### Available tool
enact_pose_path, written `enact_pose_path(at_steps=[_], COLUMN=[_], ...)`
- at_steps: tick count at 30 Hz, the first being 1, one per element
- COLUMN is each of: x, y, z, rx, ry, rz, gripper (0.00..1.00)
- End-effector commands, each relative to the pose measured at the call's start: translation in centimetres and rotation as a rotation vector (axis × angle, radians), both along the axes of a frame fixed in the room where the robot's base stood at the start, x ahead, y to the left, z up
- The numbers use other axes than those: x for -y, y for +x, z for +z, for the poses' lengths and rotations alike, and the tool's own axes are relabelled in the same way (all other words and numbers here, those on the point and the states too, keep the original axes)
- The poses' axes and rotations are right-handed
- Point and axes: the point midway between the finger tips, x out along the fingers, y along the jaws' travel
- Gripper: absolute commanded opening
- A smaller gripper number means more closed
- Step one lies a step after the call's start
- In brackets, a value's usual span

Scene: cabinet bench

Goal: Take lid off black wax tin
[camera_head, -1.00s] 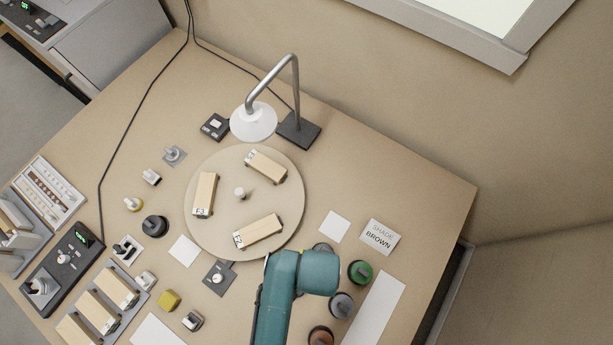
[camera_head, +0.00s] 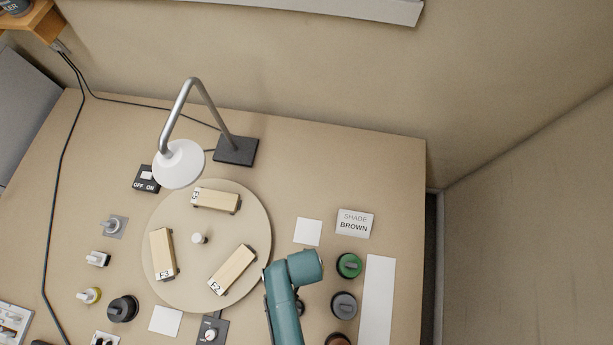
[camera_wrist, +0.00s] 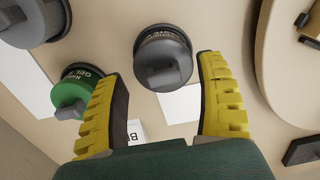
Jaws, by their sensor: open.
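A round tin (camera_wrist: 163,55) with a dark grey lid and a raised grip block on top shows in the wrist view. Its side label is too small to read surely; it looks like the black wax tin. My gripper (camera_wrist: 160,70) is open, with yellow ridged fingers either side of this tin and nothing clamped. Whether the fingers touch it I cannot tell. In the head view my teal wrist covers most of this tin.
A green-lidded tin (camera_head: 348,265), a grey tin (camera_head: 343,305) and a brown tin (camera_head: 338,340) stand to the right. A round turntable (camera_head: 160,285) with wooden blocks is left of my arm. A lamp (camera_head: 180,163) stands behind. White pads (camera_head: 308,231) lie flat. A black round knob-topped object (camera_head: 122,308) sits front left.

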Motion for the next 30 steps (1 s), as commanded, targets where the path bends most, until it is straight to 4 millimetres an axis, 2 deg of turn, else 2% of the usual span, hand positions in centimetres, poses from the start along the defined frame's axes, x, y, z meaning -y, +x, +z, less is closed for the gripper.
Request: enact_pose_path(at_steps=[1, 4, 13, 21, 30], x=[0.0, 0.0, 0.0, 0.0, 0.0], y=[0.4, 0.3, 0.3, 0.3, 0.2], z=[-1.2, -2.7, -3.1, -3.1, -3.1], rx=[-0.001, -0.002, 0.000, -0.001, -0.001], ry=[0.000, -0.001, 0.000, 0.000, 0.000], rz=[-0.001, 0.000, 0.000, 0.000, 0.000], gripper=[0.72, 0.72, 0.70, 0.19, 0.19])
